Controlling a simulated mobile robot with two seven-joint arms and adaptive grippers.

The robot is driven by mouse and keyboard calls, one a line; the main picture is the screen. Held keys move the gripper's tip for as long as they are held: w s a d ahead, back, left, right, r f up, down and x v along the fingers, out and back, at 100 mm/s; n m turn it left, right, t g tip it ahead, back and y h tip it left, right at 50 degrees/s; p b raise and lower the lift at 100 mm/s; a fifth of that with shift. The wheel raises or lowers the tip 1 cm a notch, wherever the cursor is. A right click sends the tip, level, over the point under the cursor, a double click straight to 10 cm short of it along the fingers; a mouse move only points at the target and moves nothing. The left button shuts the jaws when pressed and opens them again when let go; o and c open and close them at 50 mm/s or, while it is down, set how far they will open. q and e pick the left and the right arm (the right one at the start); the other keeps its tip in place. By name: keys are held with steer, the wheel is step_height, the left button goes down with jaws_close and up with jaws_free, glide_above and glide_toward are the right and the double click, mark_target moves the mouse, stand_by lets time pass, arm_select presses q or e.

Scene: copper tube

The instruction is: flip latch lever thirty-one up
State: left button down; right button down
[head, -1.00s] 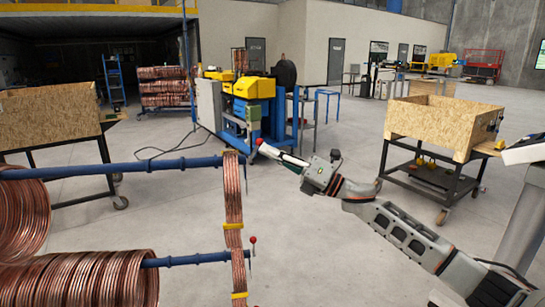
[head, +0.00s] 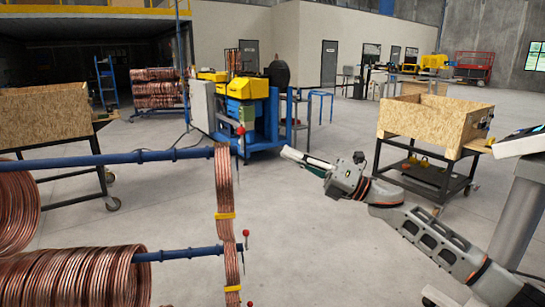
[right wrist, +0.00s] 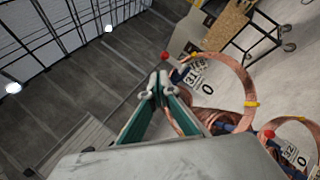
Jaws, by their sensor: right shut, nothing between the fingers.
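Latch lever thirty-one, with a red ball (head: 240,130), is at the end of the upper blue rod (head: 140,156). Its ball stands above the rod end, so the lever looks upright. In the right wrist view the red ball (right wrist: 165,56) is beside a white tag marked 31 (right wrist: 193,76). My right gripper (head: 285,153) is shut and empty, to the right of the lever and apart from it in the head view. Its fingertips (right wrist: 158,80) show just below the ball in the right wrist view. My left gripper is not in view.
Copper coils (head: 80,280) hang on the rods. A lower lever with a red ball (head: 246,233) stands at the lower rod (head: 185,254). A wooden crate on a cart (head: 430,120) is at right. Open floor lies between the rods and my right arm.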

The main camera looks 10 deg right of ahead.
steer(key=shift+s+d+r, duration=0.15)
steer(key=shift+s+d, duration=0.4)
steer(key=shift+d, duration=0.2)
steer(key=shift+s+d+r, duration=0.15)
steer(key=shift+s+d, duration=0.4)
steer(key=shift+d, duration=0.2)
steer(key=shift+f, duration=0.1)
steer(key=s+a+f+m+t+h, duration=0.2)
steer(key=f+m+h, duration=0.1)
steer(key=f+m, duration=0.55)
steer(key=s+a+f+m+t+h, duration=0.1)
steer(key=s+f+m+h, duration=0.3)
steer(key=f, duration=0.8)
steer(key=s+a+f+m+t+h, duration=0.1)
steer(key=a+f+m+t+h, duration=0.1)
steer(key=f+m, duration=0.65)
steer(key=s+f+m+g+h, duration=0.6)
steer(key=s+f+m, duration=0.6)
steer(key=s+f, duration=1.4)
steer(key=shift+s+d+f+m+g, duration=0.15)
steer(key=shift+f+m+g, duration=0.15)
steer(key=shift+f+g, duration=0.2)
steer(key=shift+s, duration=0.1)
